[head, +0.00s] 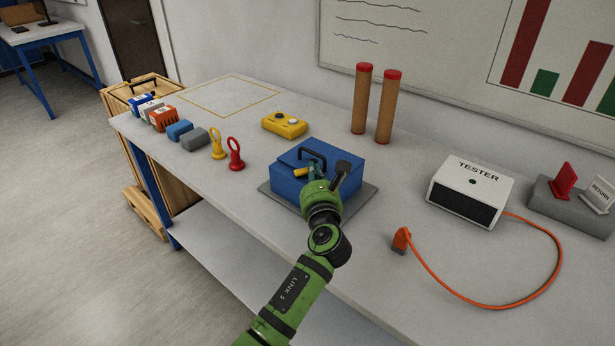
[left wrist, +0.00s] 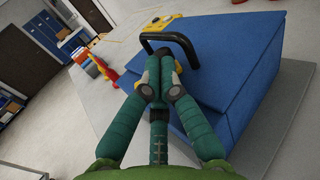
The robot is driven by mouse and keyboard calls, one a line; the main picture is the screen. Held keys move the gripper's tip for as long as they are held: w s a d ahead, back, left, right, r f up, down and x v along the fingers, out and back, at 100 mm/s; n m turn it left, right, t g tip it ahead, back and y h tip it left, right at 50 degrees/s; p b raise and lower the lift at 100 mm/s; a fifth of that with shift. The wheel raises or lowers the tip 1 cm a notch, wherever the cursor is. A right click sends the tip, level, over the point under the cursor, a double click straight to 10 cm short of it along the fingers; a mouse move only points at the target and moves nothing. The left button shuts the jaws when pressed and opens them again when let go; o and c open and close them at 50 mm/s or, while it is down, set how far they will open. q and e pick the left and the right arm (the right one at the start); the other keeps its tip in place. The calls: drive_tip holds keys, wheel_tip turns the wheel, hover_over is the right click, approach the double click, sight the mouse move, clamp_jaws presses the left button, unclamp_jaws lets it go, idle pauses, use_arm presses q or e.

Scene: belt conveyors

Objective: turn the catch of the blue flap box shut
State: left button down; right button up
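The blue flap box (head: 345,165) stands on a grey pad (head: 270,192) on the bench, its sloped flap lying down. A black handle (head: 313,154) rises from it and also shows in the left wrist view (left wrist: 186,42). A yellow catch (head: 302,173) is on the near side of the box, partly hidden by my fingers. My left gripper (head: 314,172) is at the catch, below the handle. In the left wrist view the fingertips (left wrist: 162,84) are drawn together, with bits of yellow between and beside them. My right gripper is out of view.
A yellow control box (head: 284,125) and red and yellow ring-topped pieces (head: 235,155) stand left of the box. Two red-capped tubes (head: 386,107) stand behind it. A white tester (head: 471,190) with an orange cable is at right. Bench between box and tester is clear.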

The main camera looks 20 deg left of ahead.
use_arm(q)
drive_tip(key=shift+w, duration=0.3)
drive_tip(key=shift+w+n+y, duration=0.15)
drive_tip(key=shift+n+y, duration=0.15)
drive_tip(key=shift+y, duration=0.1)
drive_tip(key=shift+w+d+n+g+y+b, duration=0.1)
drive_tip(key=shift+w+n+g+y+b, duration=0.2)
drive_tip(key=shift+n+g+y+b, duration=0.6)
drive_tip(key=shift+y, duration=0.4)
drive_tip(key=shift+w+n+g, duration=0.1)
drive_tip(key=shift+n+g, duration=0.2)
drive_tip(key=shift+g, duration=0.1)
